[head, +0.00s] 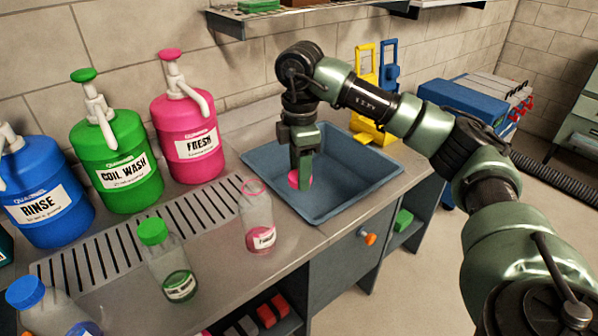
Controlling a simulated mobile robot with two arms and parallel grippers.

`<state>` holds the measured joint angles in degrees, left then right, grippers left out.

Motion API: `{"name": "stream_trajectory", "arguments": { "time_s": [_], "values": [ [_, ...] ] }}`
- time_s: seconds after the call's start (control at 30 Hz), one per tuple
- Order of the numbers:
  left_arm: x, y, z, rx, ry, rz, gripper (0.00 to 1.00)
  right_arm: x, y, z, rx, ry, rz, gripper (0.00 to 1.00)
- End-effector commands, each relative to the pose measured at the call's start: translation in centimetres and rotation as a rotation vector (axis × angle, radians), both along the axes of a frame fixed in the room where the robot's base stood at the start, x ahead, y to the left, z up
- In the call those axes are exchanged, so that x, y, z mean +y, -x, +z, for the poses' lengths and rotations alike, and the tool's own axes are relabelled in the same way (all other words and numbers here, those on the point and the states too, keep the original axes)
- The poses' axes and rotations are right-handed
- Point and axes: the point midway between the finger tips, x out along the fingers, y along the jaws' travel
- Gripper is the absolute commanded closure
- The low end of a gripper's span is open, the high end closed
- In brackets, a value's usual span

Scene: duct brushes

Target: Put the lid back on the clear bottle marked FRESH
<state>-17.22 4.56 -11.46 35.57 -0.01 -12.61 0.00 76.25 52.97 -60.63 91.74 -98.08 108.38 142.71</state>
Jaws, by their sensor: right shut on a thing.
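The clear bottle marked FRESH (258,215) stands upright on the metal counter, to the left of the sink basin. It has a pink label low on its side and a thin pink ring at its mouth, with no lid on top. My right gripper (300,180) points down over the left part of the basin, to the right of the bottle and apart from it. It is shut on a round pink lid (294,180), partly hidden by the fingers. My left gripper is not in view.
A green-capped bottle (168,262) and a blue-capped bottle (45,305) stand to the left. Pink FRESH (185,140), green COIL WASH (115,165) and blue RINSE (45,205) pump jugs line the wall behind. The blue-grey sink basin (345,190) lies right of the bottle.

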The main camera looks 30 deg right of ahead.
Motion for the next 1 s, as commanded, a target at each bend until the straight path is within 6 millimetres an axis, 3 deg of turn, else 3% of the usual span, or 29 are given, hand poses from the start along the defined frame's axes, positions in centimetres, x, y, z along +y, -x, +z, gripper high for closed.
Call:
{"name": "stream_trajectory", "arguments": {
  "time_s": [0.17,0.27,1.0],
  "values": [
    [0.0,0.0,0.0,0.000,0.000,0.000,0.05,0.8,0.3,-0.1,-0.002,0.001,0.222,0.91],
    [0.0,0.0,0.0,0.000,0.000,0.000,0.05,1.7,0.7,-0.2,-0.003,0.003,0.489,0.91],
    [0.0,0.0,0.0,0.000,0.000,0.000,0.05,8.7,5.6,-1.5,0.004,0.011,2.923,0.91]
  ]
}}
